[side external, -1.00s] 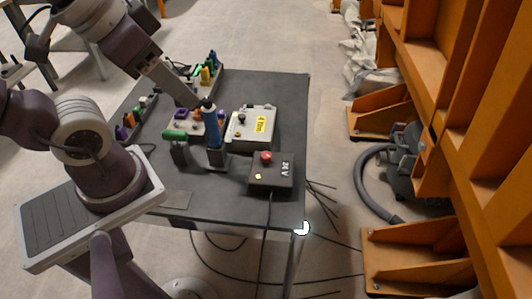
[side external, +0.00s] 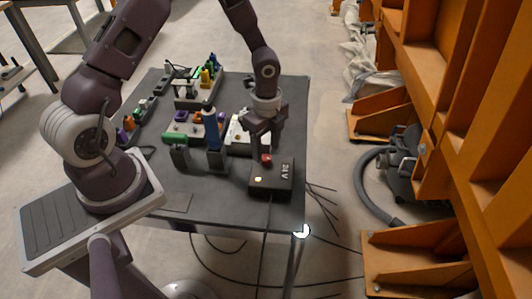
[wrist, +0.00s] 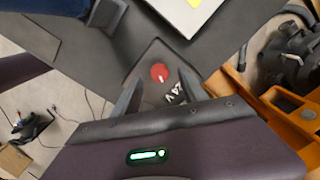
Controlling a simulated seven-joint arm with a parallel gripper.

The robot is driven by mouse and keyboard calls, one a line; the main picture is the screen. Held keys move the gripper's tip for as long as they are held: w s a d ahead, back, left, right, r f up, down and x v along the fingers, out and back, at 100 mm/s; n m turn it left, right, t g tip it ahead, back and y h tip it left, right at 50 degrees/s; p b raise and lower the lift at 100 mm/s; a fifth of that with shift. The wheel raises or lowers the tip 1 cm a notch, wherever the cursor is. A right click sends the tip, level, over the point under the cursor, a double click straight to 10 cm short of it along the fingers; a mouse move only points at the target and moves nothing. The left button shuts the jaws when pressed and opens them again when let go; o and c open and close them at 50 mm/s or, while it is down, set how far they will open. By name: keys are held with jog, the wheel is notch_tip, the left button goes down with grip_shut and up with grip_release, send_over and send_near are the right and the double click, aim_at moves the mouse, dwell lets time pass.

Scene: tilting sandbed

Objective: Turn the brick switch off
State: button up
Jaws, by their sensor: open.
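The black brick (side external: 284,183) marked "24 V" sits near the front right of the dark table. A round red switch knob (side external: 266,159) is on its top; a pale mark shows on the knob (wrist: 159,72) in the wrist view. My gripper (side external: 261,150) is over the back part of the brick, pointing down at the knob. In the wrist view my gripper (wrist: 160,80) is open, with one finger on each side of the knob. I cannot tell whether a finger touches it. Part of the brick is hidden by my gripper.
A pale box (side external: 236,138) stands just behind the brick, partly hidden by my gripper. Cables hang off the table's front. The front left tabletop (side external: 225,205) is mostly clear.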

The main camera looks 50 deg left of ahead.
aim_at(266, 161)
jog(key=shift+f, duration=1.45)
grip_shut()
jog(key=shift+n, duration=0.3)
jog(key=n, duration=0.5)
jog(key=shift+n, duration=0.3)
jog(key=n, duration=0.5)
jog(key=shift+n, duration=0.3)
grip_release()
